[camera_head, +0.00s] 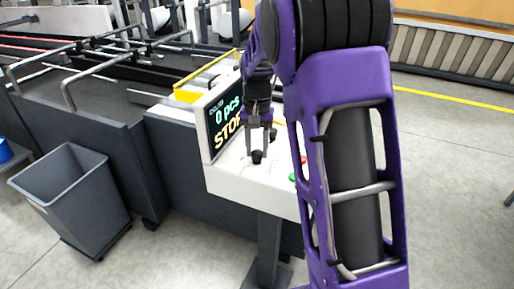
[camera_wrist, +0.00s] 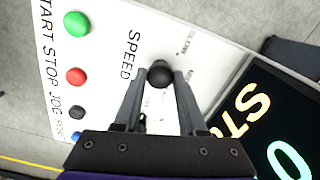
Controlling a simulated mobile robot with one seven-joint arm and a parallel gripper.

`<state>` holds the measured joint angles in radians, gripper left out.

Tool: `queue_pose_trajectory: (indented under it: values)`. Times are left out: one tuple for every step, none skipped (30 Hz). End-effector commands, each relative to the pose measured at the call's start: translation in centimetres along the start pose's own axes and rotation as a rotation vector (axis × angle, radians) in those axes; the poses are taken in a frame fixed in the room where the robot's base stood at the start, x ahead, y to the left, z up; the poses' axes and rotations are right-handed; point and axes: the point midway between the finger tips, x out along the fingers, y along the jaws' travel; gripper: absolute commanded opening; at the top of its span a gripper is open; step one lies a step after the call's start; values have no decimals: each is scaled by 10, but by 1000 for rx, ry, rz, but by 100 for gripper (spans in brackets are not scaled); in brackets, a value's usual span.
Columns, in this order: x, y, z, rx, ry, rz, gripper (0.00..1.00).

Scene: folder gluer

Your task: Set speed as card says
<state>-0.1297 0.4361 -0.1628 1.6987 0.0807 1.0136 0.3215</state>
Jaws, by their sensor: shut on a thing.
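The round black speed knob (camera_wrist: 159,73) stands on the white control panel (camera_wrist: 112,14), beside the printed word SPEED in the wrist view. My gripper (camera_wrist: 160,77) is shut on the knob, one finger on each side. A small scale label reading SLOW is near the knob; another label is too small or hidden to read surely. The knob's pointer setting cannot be made out. In the head view my gripper (camera_head: 262,146) reaches down onto the panel (camera_head: 232,180) in front of the display. I see no speed card in either view.
The display (camera_head: 224,118) reads 0 pcs and STOP, partly covered by my arm. Green (camera_wrist: 76,24), red (camera_wrist: 75,76), black (camera_wrist: 78,108) and blue (camera_wrist: 77,136) buttons line the panel. A grey bin (camera_head: 75,195) stands left of the machine. Open floor lies right.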

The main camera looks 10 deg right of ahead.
Motion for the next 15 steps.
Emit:
queue_pose_trajectory:
  values:
    - [-1,0,0,1,2,-1,0]
    - [-1,0,0,1,2,-1,0]
    - [-1,0,0,1,2,-1,48]
    - [-1,0,0,1,2,-1,53]
    - [-1,0,0,1,2,-1,58]
    - [-1,0,0,0,1,-1,66]
    - [0,0,0,0,1,-1,71]
    - [0,0,0,0,1,-1,71]
    - [0,0,0,0,1,-1,71]
    - [0,0,0,0,1,-1,71]
    - [0,0,0,0,1,-1,71]
    - [0,0,0,0,1,-1,71]
    - [0,0,0,0,1,0,71]
    - [0,0,0,0,1,0,71]
    - [-1,0,0,0,1,0,71]
